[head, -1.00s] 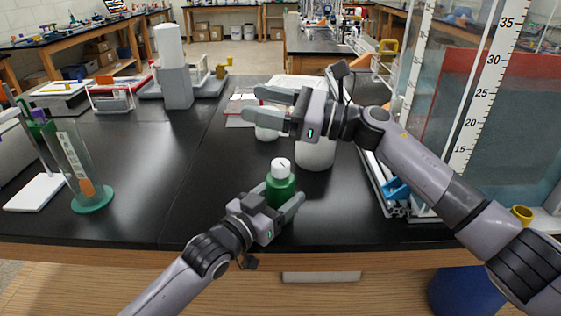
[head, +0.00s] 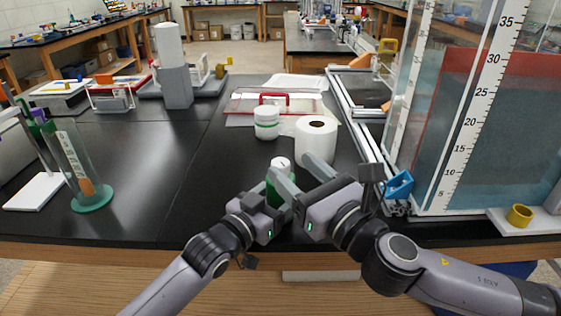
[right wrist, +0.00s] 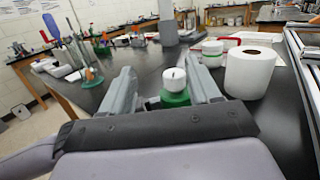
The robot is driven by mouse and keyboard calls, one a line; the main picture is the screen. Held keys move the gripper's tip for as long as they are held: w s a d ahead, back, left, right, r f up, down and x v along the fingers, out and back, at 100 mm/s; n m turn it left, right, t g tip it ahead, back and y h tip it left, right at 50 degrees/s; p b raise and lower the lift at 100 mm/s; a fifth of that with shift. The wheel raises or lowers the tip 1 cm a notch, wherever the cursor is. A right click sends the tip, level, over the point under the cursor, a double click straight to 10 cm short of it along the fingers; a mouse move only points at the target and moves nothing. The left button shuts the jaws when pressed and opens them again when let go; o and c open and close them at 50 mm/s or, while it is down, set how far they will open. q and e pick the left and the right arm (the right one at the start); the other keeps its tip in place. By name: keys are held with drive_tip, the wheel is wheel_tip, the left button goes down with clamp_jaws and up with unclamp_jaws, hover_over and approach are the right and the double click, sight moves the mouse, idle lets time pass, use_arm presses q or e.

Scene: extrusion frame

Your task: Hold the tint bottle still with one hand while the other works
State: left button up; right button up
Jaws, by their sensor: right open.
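The tint bottle (head: 281,163) is green with a white cap and stands upright near the table's front edge. My left gripper (head: 274,203) is shut around its body from the front left; my right gripper partly hides this hold. In the right wrist view, the bottle's cap and green shoulder (right wrist: 175,97) show between my right fingers, nearer the right one. I cannot tell whether a right finger touches it.
A white jar with green bands (head: 266,122) and a white paper roll (head: 317,138) stand just behind the bottle. A tall scaled tank (head: 470,130) and a metal extrusion frame (head: 362,135) are on the right. The table's left middle is clear.

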sight(285, 167)
drive_tip(key=s+d+f+m+h, duration=0.2)
drive_tip(key=s+d+f+h, duration=0.1)
drive_tip(key=s, duration=0.1)
drive_tip(key=x, duration=1.2)
drive_tip(key=shift+w+a+r, duration=0.15)
drive_tip(key=shift+w+r, duration=0.05)
drive_tip(key=shift+r, duration=0.05)
drive_tip(key=c, duration=1)
